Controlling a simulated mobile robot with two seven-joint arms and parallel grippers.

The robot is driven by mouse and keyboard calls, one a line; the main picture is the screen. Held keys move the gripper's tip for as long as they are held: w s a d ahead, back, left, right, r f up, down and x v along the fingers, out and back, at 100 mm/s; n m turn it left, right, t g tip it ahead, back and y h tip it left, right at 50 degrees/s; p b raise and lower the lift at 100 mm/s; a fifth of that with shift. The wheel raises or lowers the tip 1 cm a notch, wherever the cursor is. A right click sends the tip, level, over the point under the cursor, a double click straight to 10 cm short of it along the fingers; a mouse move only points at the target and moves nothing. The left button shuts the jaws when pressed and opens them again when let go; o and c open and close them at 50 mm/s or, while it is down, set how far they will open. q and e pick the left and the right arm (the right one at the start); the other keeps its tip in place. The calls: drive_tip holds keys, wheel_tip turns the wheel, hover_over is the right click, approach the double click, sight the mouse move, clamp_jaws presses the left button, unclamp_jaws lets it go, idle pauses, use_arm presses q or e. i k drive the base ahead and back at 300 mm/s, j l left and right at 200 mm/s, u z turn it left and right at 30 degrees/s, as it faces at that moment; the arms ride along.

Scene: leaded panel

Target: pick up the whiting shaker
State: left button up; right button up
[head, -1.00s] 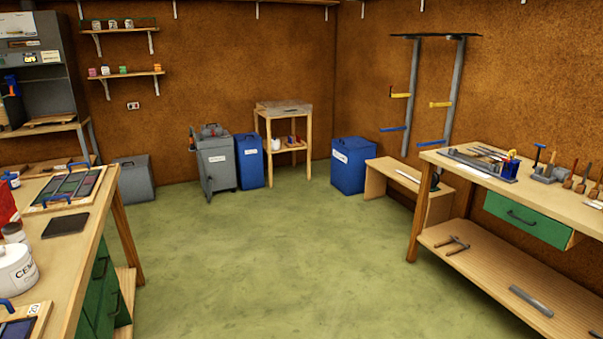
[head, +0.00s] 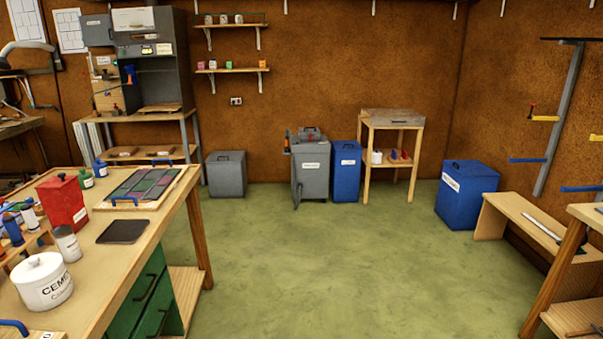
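A small pale cylinder with a greyish lid (head: 67,245), shaped like a shaker, stands upright on the left workbench. It may be the whiting shaker, but its label is too small to read. It stands between the red can (head: 63,203) and the white cement tub (head: 43,281), just left of a dark flat pad (head: 123,231). Neither of my grippers is in view.
The left workbench (head: 150,263) also carries a leaded panel in a tray (head: 143,186) and several bottles at its left edge. Green floor (head: 330,270) is clear in the middle. Bins and a small stand line the back wall; a low bench (head: 530,225) is right.

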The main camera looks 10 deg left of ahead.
sight(68, 246)
drive_tip(key=i+u, duration=0.35)
drive_tip(key=i, duration=1)
drive_tip(key=i+u, duration=0.4)
drive_tip(key=i, duration=0.2)
drive_tip(key=i+l+u, duration=0.4)
drive_tip(key=i, duration=0.15)
drive_tip(key=i+u, duration=0.8)
drive_tip(key=k+u, duration=0.1)
drive_tip(key=u, duration=1.5)
drive_tip(key=j, duration=0.35)
